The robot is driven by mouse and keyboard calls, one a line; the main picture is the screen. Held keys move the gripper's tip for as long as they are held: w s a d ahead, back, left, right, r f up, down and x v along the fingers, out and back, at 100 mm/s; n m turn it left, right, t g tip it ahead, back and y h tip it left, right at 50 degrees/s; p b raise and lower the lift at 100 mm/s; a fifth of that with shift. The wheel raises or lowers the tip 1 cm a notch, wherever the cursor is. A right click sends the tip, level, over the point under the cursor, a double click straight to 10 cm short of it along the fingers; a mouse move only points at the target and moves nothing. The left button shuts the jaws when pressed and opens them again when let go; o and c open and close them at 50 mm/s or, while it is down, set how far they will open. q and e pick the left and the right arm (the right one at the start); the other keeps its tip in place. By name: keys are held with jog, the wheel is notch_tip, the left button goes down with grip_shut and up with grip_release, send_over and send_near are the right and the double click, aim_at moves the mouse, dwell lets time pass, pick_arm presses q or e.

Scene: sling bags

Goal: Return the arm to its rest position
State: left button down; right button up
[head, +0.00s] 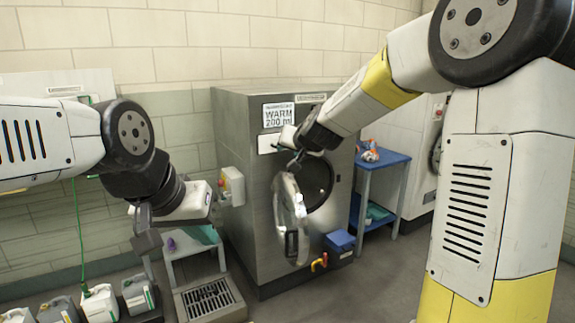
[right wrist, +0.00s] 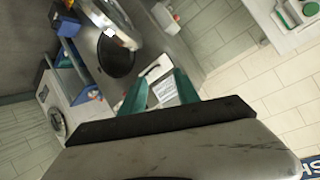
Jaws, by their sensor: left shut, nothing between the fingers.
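My left gripper (head: 147,238) hangs shut and empty at the left, in front of the wall and above the floor. My right arm reaches in from the right, and its gripper (head: 297,155) is in front of the washing machine (head: 245,150), below its sign and above the open door. In the right wrist view the teal fingers of the right gripper (right wrist: 160,95) stand apart, with nothing held between them.
A blue side table (head: 385,160) with a small orange and grey item stands right of the machine. A white stand (head: 190,250) and a floor grate (head: 208,298) are at its left. Several jugs (head: 100,303) stand at lower left. My right arm blocks much of the right side.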

jog(key=s+d+f+g, duration=0.1)
jog(key=s+d, duration=0.3)
jog(key=s, duration=0.7)
jog(key=s+d+f+n+g+h, duration=0.1)
jog(key=s+d, duration=0.4)
jog(key=s, duration=0.7)
jog(key=s+d+f+g, duration=0.2)
jog(key=s+d+g, duration=0.1)
jog(key=s, duration=0.9)
jog(key=shift+d+f+n+g+h, duration=0.2)
jog(key=shift+d+n+g+h, duration=0.15)
jog(key=shift+d, duration=0.4)
